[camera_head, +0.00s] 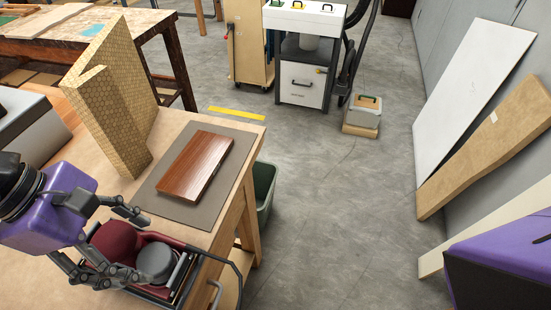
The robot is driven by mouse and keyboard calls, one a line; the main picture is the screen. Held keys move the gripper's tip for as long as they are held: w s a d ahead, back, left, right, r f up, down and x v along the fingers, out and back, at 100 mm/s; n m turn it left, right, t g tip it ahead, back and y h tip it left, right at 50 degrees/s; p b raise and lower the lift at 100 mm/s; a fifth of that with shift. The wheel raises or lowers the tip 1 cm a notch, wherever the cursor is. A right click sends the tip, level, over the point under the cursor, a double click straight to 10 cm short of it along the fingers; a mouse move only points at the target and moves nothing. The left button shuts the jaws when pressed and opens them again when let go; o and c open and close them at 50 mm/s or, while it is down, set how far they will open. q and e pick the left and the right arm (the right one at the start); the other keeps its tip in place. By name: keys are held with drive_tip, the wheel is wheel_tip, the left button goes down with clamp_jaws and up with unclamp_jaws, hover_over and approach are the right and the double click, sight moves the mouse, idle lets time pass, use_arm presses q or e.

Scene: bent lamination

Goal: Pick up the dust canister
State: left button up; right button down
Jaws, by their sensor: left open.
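My left gripper (139,249) comes in from the left at the front of the near workbench. It is open, with one finger behind and one in front of a dark red rounded body (113,241) and a grey cylinder with a flat top (155,262). These two sit in a dark frame with red edges at the bench's front corner. Which of them is the dust canister, I cannot tell, and contact with the fingers is unclear. A purple part of mine shows at the lower right, but my right gripper is out of view.
A brown wooden board (196,165) lies on a grey mat (177,208) on the workbench (130,185). Behind it stands a bent patterned panel (125,125). A green bin (264,190) is beside the bench. Boards lean on the right wall. The middle floor is clear.

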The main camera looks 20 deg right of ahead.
sight(153, 256)
use_arm(q)
drive_tip(key=x, duration=0.4)
drive_tip(key=c, duration=1.4)
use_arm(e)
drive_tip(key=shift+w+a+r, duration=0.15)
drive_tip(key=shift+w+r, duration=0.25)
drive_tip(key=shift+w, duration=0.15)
